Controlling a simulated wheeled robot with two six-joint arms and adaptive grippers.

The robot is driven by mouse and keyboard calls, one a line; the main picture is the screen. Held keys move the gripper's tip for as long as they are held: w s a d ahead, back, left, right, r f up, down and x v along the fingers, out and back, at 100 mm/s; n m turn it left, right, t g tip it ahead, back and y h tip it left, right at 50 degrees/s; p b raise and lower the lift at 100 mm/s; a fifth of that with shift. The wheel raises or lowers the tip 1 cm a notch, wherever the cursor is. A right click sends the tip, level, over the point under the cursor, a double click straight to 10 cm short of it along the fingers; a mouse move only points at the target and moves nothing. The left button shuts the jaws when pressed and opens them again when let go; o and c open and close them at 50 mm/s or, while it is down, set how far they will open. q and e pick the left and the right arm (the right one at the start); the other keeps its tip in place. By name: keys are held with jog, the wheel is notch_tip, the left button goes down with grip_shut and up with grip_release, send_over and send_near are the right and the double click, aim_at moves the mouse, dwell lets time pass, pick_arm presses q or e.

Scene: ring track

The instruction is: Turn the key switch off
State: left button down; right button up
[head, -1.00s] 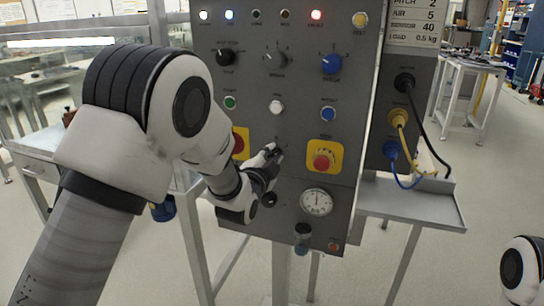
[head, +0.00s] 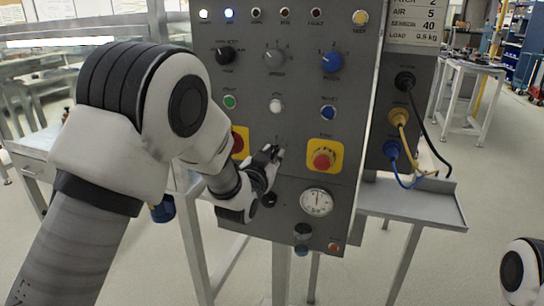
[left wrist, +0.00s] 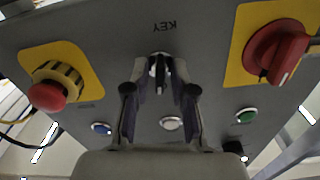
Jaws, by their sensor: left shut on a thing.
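The key switch (left wrist: 160,66) is on the grey panel, beside the upside-down word KEY in the left wrist view. My left gripper (left wrist: 160,84) is shut on its key, one finger on each side. In the head view my left gripper (head: 274,155) reaches the lower middle of the panel, between two yellow plates, and hides most of the key switch. My right gripper is not in view.
A red emergency button (head: 323,159) is right of the gripper, and a red rotary handle (left wrist: 276,52) is on the other side. A gauge (head: 316,202) sits below. Cables (head: 407,140) hang at the right above a shelf (head: 415,205).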

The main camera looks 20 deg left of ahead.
pick_arm(q)
jog(key=shift+n, duration=1.1)
jog(key=c, duration=1.3)
grip_release()
jog(key=shift+o, duration=0.2)
jog(key=s, duration=1.2)
jog(key=shift+a, duration=0.15)
